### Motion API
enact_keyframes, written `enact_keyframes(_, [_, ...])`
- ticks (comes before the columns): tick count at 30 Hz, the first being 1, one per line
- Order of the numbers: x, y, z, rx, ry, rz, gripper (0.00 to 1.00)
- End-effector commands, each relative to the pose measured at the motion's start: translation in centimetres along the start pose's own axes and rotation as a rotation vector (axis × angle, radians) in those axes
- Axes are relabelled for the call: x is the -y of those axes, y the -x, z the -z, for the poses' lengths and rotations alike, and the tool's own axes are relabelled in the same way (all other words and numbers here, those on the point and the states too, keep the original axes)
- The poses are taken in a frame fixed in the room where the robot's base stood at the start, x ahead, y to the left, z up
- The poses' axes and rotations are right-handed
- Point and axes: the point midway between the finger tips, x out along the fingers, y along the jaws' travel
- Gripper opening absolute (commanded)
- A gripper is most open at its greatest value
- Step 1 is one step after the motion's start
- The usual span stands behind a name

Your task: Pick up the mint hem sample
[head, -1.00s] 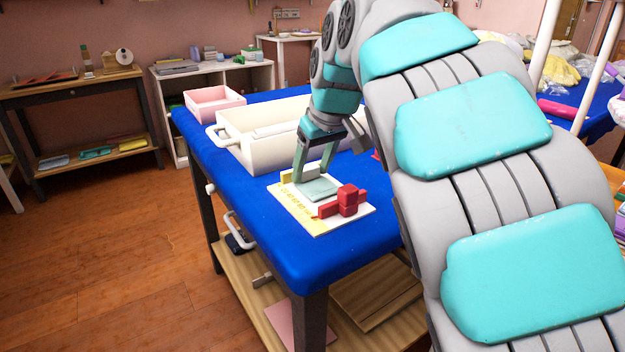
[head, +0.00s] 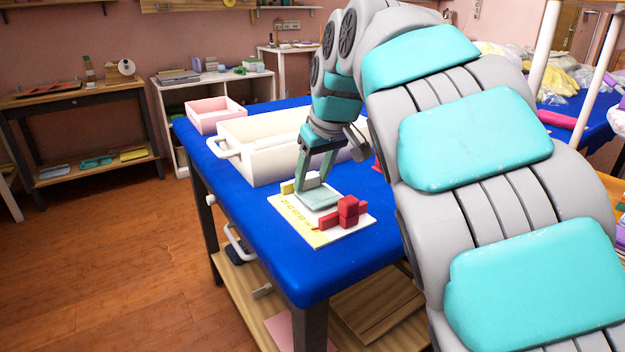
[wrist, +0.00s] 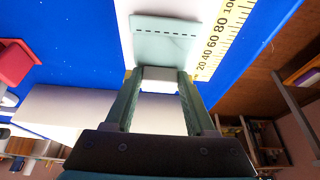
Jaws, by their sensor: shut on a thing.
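The mint hem sample (head: 320,199) is a flat pale green piece at the white measuring board (head: 335,238) on the blue table. In the wrist view the sample (wrist: 165,40) shows a dark dashed stitch line and extends beyond my fingertips. My gripper (head: 311,192) points down at its far side, shut on the sample; the gripper also shows in the wrist view (wrist: 157,78). A pale block (wrist: 160,74) sits between the fingers there. I cannot tell whether the sample is clear of the board.
Red blocks (head: 348,211) stand on the board's right side, close to the sample. A cream handled bin (head: 255,160) and a pink box (head: 215,115) stand behind on the blue table (head: 245,215). The table's front left is clear.

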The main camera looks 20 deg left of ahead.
Motion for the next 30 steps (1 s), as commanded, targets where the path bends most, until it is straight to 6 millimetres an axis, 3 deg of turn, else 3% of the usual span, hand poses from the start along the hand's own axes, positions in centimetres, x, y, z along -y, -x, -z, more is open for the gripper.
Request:
enact_keyframes(20, [-0.1,6.6,2.9,-0.006,0.002,-0.002,0.01])
enact_keyframes(30, [0.0,8.4,3.5,-0.001,0.002,0.000,0.01])
